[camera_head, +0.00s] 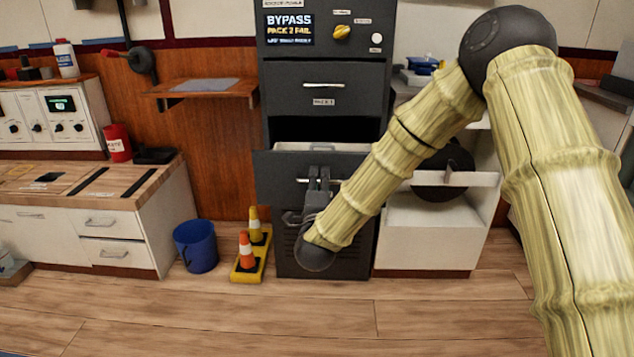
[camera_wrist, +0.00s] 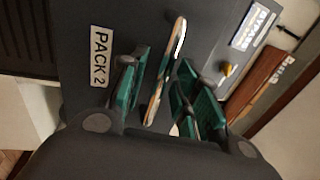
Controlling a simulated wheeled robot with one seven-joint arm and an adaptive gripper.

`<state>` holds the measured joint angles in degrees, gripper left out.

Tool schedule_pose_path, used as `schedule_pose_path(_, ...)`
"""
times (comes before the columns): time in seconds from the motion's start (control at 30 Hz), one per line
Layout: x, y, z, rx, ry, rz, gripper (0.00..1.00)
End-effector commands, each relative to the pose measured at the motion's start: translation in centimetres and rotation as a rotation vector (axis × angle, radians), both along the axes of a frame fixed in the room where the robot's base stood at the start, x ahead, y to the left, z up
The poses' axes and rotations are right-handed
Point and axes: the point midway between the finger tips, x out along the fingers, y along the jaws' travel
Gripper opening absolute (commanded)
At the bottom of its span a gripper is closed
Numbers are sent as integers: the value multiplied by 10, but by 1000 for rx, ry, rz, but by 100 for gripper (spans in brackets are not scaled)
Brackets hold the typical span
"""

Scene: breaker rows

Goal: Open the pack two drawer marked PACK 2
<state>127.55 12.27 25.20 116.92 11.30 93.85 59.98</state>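The drawer marked PACK 2 (camera_head: 272,175) stands pulled out from the dark cabinet, with its pale inside showing over its front. Its PACK 2 label (camera_wrist: 100,56) is clear in the wrist view; my arm and gripper hide part of the front in the head view. My gripper (camera_head: 319,172) is at the drawer front. In the wrist view, the drawer's handle (camera_wrist: 168,70) runs between the green-padded fingers of my gripper (camera_wrist: 163,92). Gaps show on both sides of the handle, so the fingers look open around it.
A closed drawer marked PACK 1 (camera_head: 290,87) is above, under a panel (camera_head: 322,50) reading BYPASS, PACK 2 FAIL. A blue bucket (camera_head: 196,246) and small cones on a yellow base (camera_head: 247,270) stand left of the cabinet. A white cabinet (camera_head: 430,240) is right. Floor in front is clear.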

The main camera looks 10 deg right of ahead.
Motion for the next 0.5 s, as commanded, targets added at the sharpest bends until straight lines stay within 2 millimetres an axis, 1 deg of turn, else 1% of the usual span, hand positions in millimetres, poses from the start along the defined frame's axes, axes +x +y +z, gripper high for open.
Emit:
schedule_pose_path(0.13, -6, 2, -2, 0, 1, 0, 32)
schedule_pose_path(0.23, -17, 5, -5, 0, 3, 2, 32)
schedule_pose_path(0.37, -38, 10, -9, 1, 3, 3, 32)
schedule_pose_path(0.5, -63, 15, -14, 0, 3, 3, 32)
